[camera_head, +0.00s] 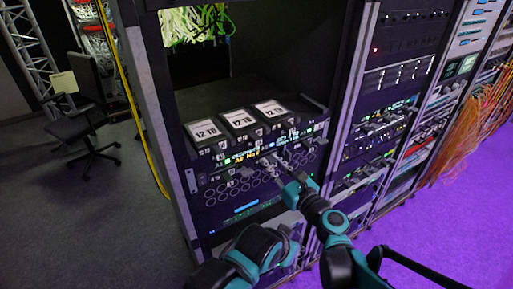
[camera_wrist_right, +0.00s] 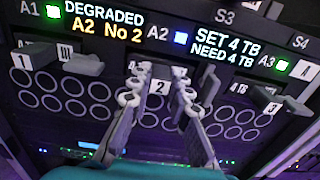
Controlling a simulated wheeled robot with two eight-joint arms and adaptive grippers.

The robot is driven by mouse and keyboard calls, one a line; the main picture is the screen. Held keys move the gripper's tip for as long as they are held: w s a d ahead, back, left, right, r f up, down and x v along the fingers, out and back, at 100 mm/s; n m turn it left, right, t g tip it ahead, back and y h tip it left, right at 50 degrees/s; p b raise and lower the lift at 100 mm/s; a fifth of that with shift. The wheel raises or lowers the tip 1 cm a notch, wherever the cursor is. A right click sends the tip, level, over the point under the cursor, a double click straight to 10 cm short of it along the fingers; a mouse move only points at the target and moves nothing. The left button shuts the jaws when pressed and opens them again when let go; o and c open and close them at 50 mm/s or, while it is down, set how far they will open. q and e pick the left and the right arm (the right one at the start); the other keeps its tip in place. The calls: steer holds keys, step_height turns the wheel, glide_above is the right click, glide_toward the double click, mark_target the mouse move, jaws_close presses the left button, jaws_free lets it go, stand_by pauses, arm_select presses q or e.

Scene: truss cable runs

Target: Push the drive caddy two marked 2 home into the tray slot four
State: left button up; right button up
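The caddy marked 2 (camera_wrist_right: 158,87) shows between the two fingers of my right gripper (camera_wrist_right: 158,98) in the right wrist view, below the lit A2 label. One finger is on each side of its front; I cannot tell whether they press on it. In the head view, my right gripper (camera_head: 275,170) is at the front of the rack unit. The S4 label (camera_wrist_right: 300,42) shows at the upper right of the wrist view; the slot itself is not clear there. My left gripper is out of view.
Several dark drives labelled 12 TB (camera_head: 240,119) lie on the unit's top. The display (camera_wrist_right: 105,27) reads DEGRADED, A2 No 2; another reads SET 4 TB, NEED 4 TB. A caddy marked 3 (camera_wrist_right: 272,107) sits close right. A yellow cable (camera_head: 134,100) runs down the rack's left side.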

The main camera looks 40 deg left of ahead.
steer(key=shift+d, duration=0.15)
jaws_close()
steer(key=shift+v, duration=0.8)
steer(key=shift+s+r, duration=0.1)
steer(key=shift+s+d, duration=0.1)
steer(key=shift+d, duration=0.3)
steer(key=v, duration=0.9)
steer(key=shift+p, duration=0.3)
steer(key=shift+s+d, duration=0.15)
steer(key=v, duration=0.4)
